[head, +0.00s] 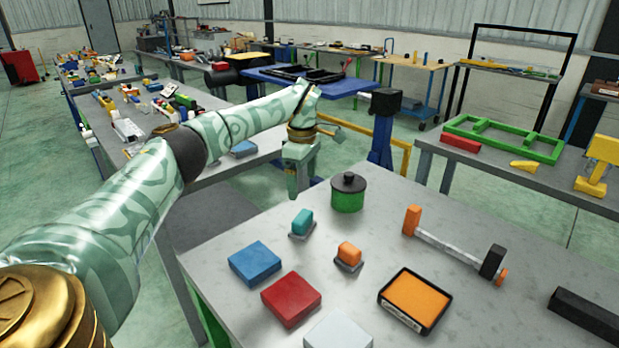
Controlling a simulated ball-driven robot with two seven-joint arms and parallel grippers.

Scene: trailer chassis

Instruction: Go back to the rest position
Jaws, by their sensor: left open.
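My right gripper is not in view.
The grey table holds a blue block (255,263), a red block (291,299), an orange tray (415,299), an axle-like bar (450,245) and a black bar (588,316). A green frame (505,138) lies on a bench behind. Another cluttered bench stands at left.

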